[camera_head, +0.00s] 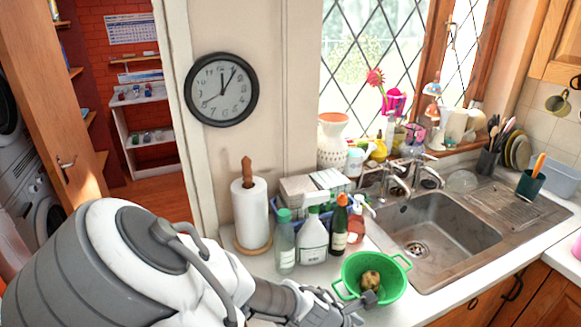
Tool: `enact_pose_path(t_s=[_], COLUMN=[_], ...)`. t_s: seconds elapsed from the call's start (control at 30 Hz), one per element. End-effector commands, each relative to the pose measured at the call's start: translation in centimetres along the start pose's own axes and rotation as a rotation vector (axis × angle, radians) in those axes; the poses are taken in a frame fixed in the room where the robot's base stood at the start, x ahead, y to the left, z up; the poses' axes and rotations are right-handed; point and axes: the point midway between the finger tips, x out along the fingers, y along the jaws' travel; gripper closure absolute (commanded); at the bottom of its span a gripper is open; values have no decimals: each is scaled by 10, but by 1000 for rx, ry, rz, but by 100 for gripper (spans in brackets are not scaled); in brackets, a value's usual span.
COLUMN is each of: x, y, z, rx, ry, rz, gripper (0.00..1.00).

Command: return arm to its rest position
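My white and grey arm (110,270) fills the lower left and reaches right along the counter's front edge. My gripper (355,309) is at the bottom middle, at the front left rim of a green colander (392,284). A dark grey tip overlaps the colander's rim. A brown, roundish item (370,279) lies inside the colander, just behind that tip. The fingers are small and partly cut off by the frame's bottom edge, so I cannot tell their opening or whether they touch the colander.
Behind the colander stand a green-capped bottle (284,243), a white spray bottle (313,240) and a dark bottle (339,226). A paper towel roll (251,213) stands left of them. The steel sink (440,226) is at right. A doorway opens at far left.

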Motion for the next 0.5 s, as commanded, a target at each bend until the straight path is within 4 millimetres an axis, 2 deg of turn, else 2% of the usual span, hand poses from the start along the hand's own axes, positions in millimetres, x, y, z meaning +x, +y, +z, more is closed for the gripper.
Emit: enact_pose_path(t_s=[0.2,0.5], x=[-9,-41], y=[-15,-17], z=[-18,-24], rx=[246,566], ry=[175,372], rz=[-119,-242], gripper=[0,0])
